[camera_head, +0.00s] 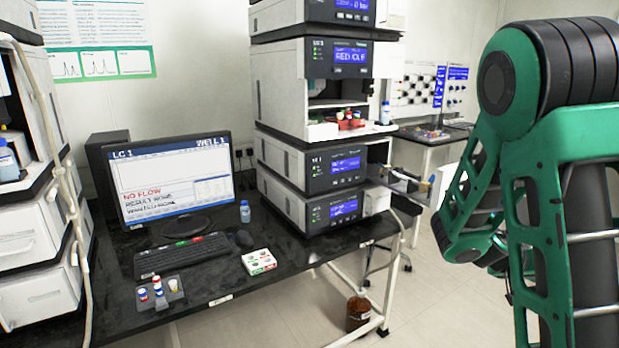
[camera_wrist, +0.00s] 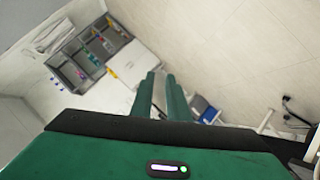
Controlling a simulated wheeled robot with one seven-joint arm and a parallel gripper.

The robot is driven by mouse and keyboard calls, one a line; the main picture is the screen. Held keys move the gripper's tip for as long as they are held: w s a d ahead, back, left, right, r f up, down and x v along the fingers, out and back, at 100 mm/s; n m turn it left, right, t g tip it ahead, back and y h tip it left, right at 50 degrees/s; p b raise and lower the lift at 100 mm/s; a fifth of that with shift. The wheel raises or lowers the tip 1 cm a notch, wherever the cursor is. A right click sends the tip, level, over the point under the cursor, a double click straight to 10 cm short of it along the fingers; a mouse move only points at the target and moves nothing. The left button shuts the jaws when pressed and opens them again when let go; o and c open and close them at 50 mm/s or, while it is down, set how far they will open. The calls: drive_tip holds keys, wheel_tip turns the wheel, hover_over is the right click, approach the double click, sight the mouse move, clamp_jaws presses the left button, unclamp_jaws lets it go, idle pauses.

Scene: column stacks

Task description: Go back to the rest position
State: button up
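My gripper (camera_wrist: 159,76) shows in the wrist view as two green fingers, roughly parallel, with a narrow gap between them. Nothing is seen held in the gap. The fingers point over pale floor tiles, clear of the bench. In the head view my green and black arm fills the right side, folded and raised beside the bench; the fingers cannot be made out there.
A black bench (camera_head: 220,279) carries a monitor (camera_head: 172,180), keyboard (camera_head: 185,254), vial rack (camera_head: 160,293), white box (camera_head: 259,261) and an instrument stack (camera_head: 283,85). Floor right of the bench is open. A grey shelf unit (camera_wrist: 92,50) shows in the wrist view.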

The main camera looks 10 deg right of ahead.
drive_tip(key=s+a+r+n+y, duration=0.2)
drive_tip(key=s+a+y, duration=1)
drive_tip(key=s+a, duration=0.7)
drive_tip(key=a, duration=0.2)
drive_tip(key=shift+s+a+r+g, duration=0.25)
drive_tip(key=shift+a+r+g, duration=0.05)
drive_tip(key=shift+r, duration=0.1)
drive_tip(key=shift+w+f, duration=0.25)
drive_tip(key=shift+w, duration=0.4)
